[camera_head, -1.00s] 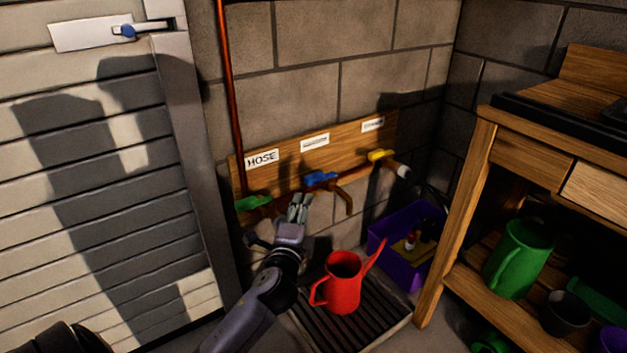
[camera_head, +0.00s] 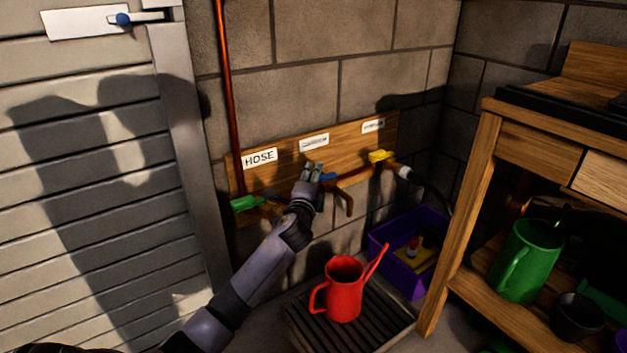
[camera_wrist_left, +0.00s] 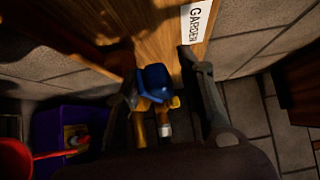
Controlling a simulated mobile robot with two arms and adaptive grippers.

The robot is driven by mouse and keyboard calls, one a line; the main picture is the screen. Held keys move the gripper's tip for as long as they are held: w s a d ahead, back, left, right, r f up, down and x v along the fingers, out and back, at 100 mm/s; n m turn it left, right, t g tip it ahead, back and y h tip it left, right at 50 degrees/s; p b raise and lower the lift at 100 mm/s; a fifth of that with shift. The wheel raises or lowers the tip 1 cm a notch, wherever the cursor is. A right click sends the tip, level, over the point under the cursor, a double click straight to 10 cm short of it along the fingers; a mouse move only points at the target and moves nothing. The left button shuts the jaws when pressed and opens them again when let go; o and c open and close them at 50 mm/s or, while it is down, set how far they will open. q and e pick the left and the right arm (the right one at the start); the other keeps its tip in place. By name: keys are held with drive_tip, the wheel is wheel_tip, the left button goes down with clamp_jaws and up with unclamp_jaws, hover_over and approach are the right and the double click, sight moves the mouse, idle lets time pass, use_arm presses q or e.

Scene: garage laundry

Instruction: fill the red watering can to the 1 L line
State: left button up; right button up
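The red watering can (camera_head: 343,290) stands upright on the slatted drain grate, below the row of taps. Its fill line and water level cannot be seen, and no water stream shows. My left gripper (camera_head: 314,172) is raised at the middle tap. In the left wrist view its fingers (camera_wrist_left: 158,80) are apart, with the blue tap handle (camera_wrist_left: 155,82) between them; I cannot tell if they touch it. In the head view the blue handle (camera_head: 329,177) is partly hidden by the gripper. The brass spout (camera_head: 349,203) points down. My right gripper is not in view.
A green-handled tap (camera_head: 246,203) under the HOSE label (camera_head: 259,157) is at left; a yellow-handled tap (camera_head: 379,156) is at right. The GARDEN label (camera_wrist_left: 197,20) shows in the wrist view. A purple crate (camera_head: 405,281), wooden bench (camera_head: 463,215) and green can (camera_head: 526,262) stand right.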

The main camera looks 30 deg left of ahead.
use_arm(q)
clamp_jaws()
idle(0.4)
drive_tip(key=shift+r, duration=0.15)
